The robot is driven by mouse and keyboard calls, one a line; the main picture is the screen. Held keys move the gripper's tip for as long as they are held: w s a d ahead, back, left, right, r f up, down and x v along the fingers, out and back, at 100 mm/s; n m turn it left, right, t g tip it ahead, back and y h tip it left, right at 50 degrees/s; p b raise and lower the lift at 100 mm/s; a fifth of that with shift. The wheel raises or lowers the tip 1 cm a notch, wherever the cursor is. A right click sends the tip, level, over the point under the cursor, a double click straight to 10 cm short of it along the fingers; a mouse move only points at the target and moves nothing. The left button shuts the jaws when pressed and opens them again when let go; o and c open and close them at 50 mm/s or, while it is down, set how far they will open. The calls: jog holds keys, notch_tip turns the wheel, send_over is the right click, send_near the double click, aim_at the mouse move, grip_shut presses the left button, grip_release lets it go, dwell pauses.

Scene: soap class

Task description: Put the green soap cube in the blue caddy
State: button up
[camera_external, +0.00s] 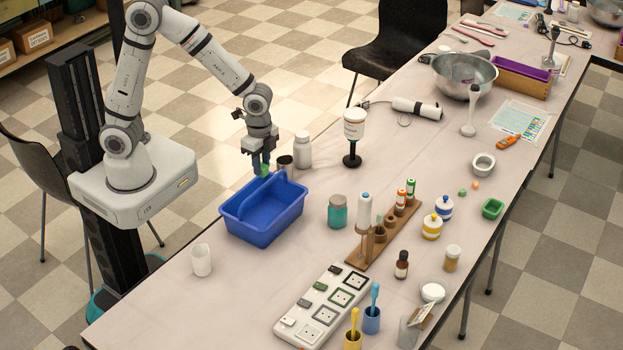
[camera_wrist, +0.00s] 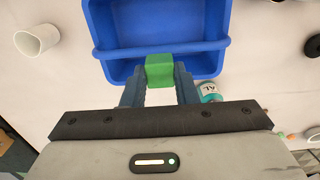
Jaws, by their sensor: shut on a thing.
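The green soap cube (camera_wrist: 159,70) is between the fingertips of my gripper (camera_wrist: 160,78) in the wrist view. My gripper is shut on it. In the external view my gripper (camera_external: 262,165) points down at the back edge of the blue caddy, and a little of the green cube (camera_external: 264,170) shows at its tips. The blue caddy (camera_external: 262,232) stands on the table with a handle bar across its middle. In the wrist view the cube overlaps the near part of the caddy (camera_wrist: 215,15), just below the handle bar. The height of the cube above the caddy is hard to tell.
A white cup (camera_external: 201,260) stands left of the caddy. A white bottle (camera_external: 302,149) and a dark jar (camera_external: 285,163) stand close behind it. A teal jar (camera_external: 337,212) and a wooden rack (camera_external: 385,232) stand to the right. Bare table lies in front of the caddy.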

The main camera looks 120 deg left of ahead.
aim_at(262, 166)
jog(key=shift+f, duration=1.9)
jog(key=shift+f, duration=0.2)
jog(key=o, duration=0.9)
jog(key=shift+o, duration=0.2)
jog(key=shift+r, duration=0.1)
notch_tip(262, 166, up, 12)
jog(key=shift+r, duration=0.15)
jog(key=s+d+r+t, duration=0.1)
jog(key=s+d+r, duration=0.1)
jog(key=s+d, duration=0.4)
jog(key=s+d+r+t, duration=0.2)
jog(key=s+d, duration=0.4)
jog(key=d, duration=0.8)
jog(key=shift+r, duration=0.4)
jog(key=shift+d, duration=0.1)
